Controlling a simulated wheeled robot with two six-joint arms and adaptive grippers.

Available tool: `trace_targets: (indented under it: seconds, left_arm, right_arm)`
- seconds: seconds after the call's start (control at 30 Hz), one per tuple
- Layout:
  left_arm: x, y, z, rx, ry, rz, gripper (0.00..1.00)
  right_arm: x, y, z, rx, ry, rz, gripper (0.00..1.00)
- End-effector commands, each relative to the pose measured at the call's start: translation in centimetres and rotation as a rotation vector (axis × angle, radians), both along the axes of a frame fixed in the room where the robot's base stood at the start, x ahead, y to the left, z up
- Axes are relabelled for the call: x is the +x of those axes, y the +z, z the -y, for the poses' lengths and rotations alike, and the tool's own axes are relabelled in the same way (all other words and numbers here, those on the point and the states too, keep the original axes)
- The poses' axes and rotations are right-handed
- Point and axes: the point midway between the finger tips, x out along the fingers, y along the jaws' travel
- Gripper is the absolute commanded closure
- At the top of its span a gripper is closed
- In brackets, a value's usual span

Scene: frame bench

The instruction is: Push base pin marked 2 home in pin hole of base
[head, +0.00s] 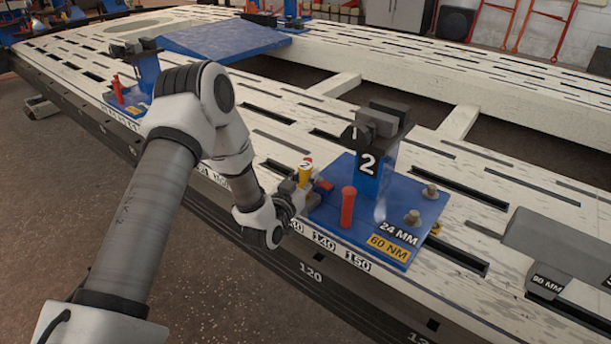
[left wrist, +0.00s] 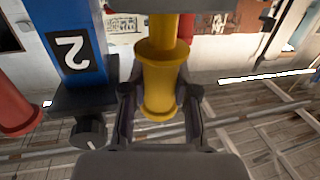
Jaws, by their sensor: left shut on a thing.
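The yellow base pin marked 2 (head: 305,173) stands near the left corner of the blue base (head: 337,230). My left gripper (head: 308,188) is shut on it from the left. The pin hole is hidden, so I cannot tell how deep the pin sits. The blue tower marked 2 (head: 368,184) rises from the base, and it also shows in the left wrist view (left wrist: 68,30). My right gripper is not in view.
A red pin (head: 348,206) stands upright on the base, close to my gripper. Two bolts (head: 412,217) stand near the base's right side. A grey tool (head: 562,248) lies on the slotted white bench (head: 465,235) at right. Another blue stand (head: 146,75) is further back.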

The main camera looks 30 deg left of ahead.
Motion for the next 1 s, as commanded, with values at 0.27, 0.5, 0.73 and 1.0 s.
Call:
trace_targets:
  seconds: [0.27,0.5,0.73,1.0]
  left_arm:
    - [0.0,-0.8,0.0,0.000,0.000,0.001,1.00]
    - [0.0,-1.3,0.0,0.000,0.000,0.002,1.00]
    - [0.0,-1.9,0.0,0.000,0.000,0.002,1.00]
    - [0.0,-2.6,0.0,0.000,0.000,0.002,1.00]
  right_arm:
    - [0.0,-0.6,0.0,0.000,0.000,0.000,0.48]
    - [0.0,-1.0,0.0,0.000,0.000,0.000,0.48]
    - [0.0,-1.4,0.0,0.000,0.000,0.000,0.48]
    - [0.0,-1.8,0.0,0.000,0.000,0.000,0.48]
